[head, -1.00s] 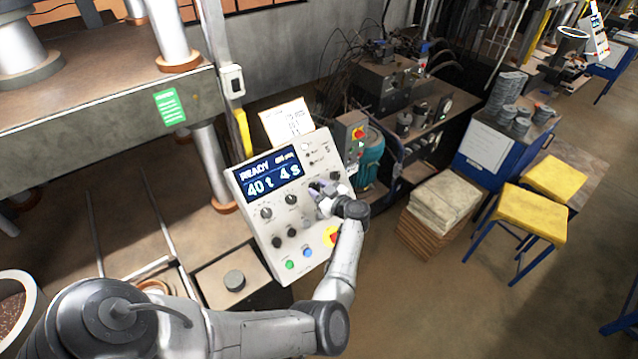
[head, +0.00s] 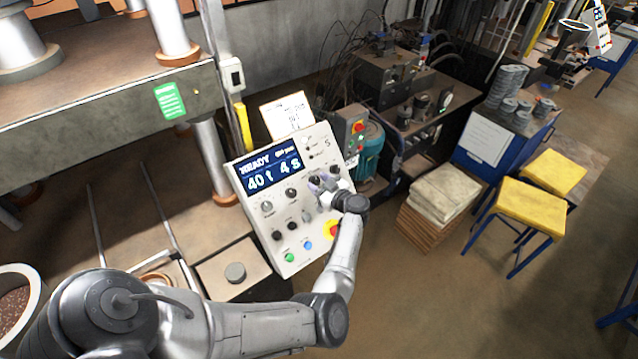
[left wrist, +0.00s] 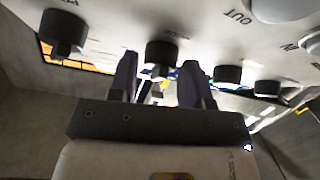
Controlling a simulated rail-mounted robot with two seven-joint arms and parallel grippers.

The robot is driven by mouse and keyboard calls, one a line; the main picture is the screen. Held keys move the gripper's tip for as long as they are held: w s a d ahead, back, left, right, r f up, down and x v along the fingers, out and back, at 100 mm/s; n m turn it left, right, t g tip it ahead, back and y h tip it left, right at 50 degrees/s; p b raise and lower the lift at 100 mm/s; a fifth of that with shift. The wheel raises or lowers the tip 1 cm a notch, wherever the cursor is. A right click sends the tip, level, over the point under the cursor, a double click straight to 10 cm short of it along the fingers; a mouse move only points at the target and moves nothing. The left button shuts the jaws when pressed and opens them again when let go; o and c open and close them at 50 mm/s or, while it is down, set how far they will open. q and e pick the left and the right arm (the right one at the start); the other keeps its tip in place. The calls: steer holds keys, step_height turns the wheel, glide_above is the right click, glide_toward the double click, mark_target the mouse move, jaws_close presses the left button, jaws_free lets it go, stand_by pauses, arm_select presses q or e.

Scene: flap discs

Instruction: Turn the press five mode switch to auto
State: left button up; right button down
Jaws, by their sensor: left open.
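My left gripper (head: 322,187) is at the panel's upper right knobs. In the left wrist view, its two open fingers (left wrist: 157,68) stand either side of a black knob (left wrist: 161,52). I cannot tell whether they touch it. My right gripper is out of view.
In the left wrist view, other knobs stand close by, one at the left (left wrist: 63,32) and one at the right (left wrist: 228,74). A red button on yellow (head: 332,230) sits below my wrist. A switch box (head: 351,132) stands behind the panel. Yellow stools (head: 531,212) stand right.

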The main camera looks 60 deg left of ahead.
arm_select(q)
steer(key=w+d+r, duration=0.1)
steer(key=w+d, duration=0.1)
steer(key=d, duration=0.9)
steer(key=shift+d+r, duration=0.3)
